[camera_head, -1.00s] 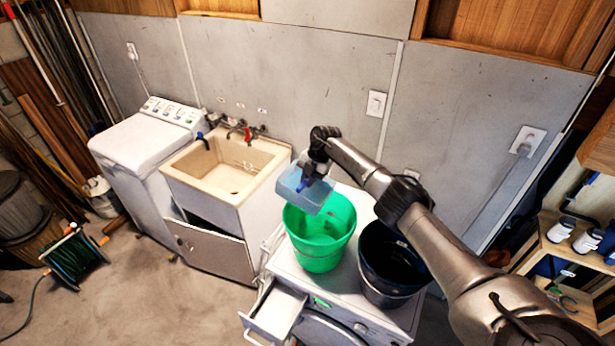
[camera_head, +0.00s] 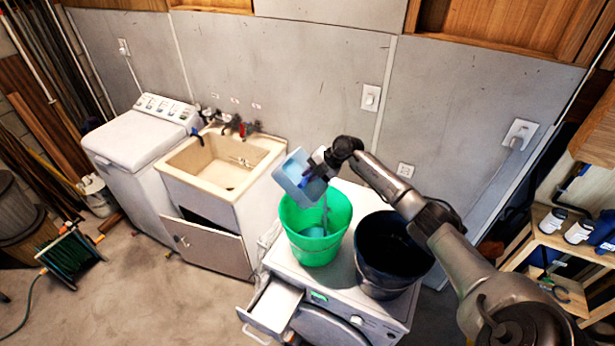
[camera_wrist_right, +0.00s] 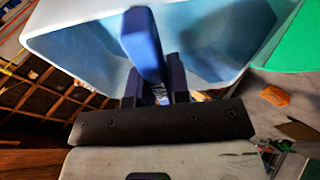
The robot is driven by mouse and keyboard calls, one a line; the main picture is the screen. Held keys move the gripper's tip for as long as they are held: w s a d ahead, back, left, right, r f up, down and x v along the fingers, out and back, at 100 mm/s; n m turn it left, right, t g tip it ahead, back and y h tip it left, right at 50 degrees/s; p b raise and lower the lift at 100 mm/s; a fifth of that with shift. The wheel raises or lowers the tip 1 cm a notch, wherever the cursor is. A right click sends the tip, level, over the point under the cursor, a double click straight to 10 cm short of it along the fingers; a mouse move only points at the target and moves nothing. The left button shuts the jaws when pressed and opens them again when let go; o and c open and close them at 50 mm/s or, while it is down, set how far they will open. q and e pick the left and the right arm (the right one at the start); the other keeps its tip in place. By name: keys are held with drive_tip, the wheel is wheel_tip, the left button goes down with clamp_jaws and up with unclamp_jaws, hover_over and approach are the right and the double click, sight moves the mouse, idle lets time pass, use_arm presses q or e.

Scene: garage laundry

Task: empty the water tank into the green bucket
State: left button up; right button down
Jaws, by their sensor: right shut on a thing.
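The water tank (camera_head: 292,172) is a pale blue open box, tipped steeply above the left rear of the green bucket (camera_head: 304,249). My right gripper (camera_head: 309,180) is shut on the tank's wall. A thin pale streak drops from beside the gripper into the bucket, and a light blue patch like water shows inside the bucket. In the right wrist view, the blue fingers of the gripper (camera_wrist_right: 148,60) overlap the tank (camera_wrist_right: 75,45), and part of the bucket (camera_wrist_right: 292,45) shows at the right. My left gripper is not in view.
A dark bucket (camera_head: 388,278) stands right of the green one on the white washer (camera_head: 345,285), whose drawer (camera_head: 272,306) is pulled out. A beige sink (camera_head: 195,188) and a white top-loader (camera_head: 125,148) stand to the left. The wall is close behind.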

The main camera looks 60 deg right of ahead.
sight(322, 194)
drive_tip(key=shift+s+r+t+b, duration=0.1)
drive_tip(key=shift+s+t+b, duration=0.35)
drive_tip(key=shift+t+b, duration=0.65)
drive_tip(key=shift+s+d+n+t+y+b, duration=0.1)
drive_tip(key=shift+s+n+t+y+b, duration=0.2)
drive_tip(key=shift+s+t+b, duration=0.65)
drive_tip(key=shift+s+f+t+b, duration=0.3)
drive_tip(key=shift+t+b, duration=0.25)
drive_tip(key=shift+b, duration=0.8)
drive_tip(key=shift+s+d+r+n+t+y+b, duration=0.15)
drive_tip(key=shift+s+r+n+t+y+b, duration=0.25)
drive_tip(key=shift+s+t+b, duration=0.4)
drive_tip(key=shift+s+r+t+y+b, duration=0.3)
drive_tip(key=shift+t+b, duration=0.2)
drive_tip(key=shift+b, duration=0.45)
drive_tip(key=t+b, duration=0.1)
drive_tip(key=b, duration=0.1)
drive_tip(key=s+t+b, duration=0.1)
drive_tip(key=b, duration=0.1)
drive_tip(key=shift+s+d+f+n+y+b, duration=0.1)
drive_tip(key=shift+s+n+y+b, duration=0.2)
drive_tip(key=shift+y+b, duration=0.1)
drive_tip(key=shift+s, duration=0.1)
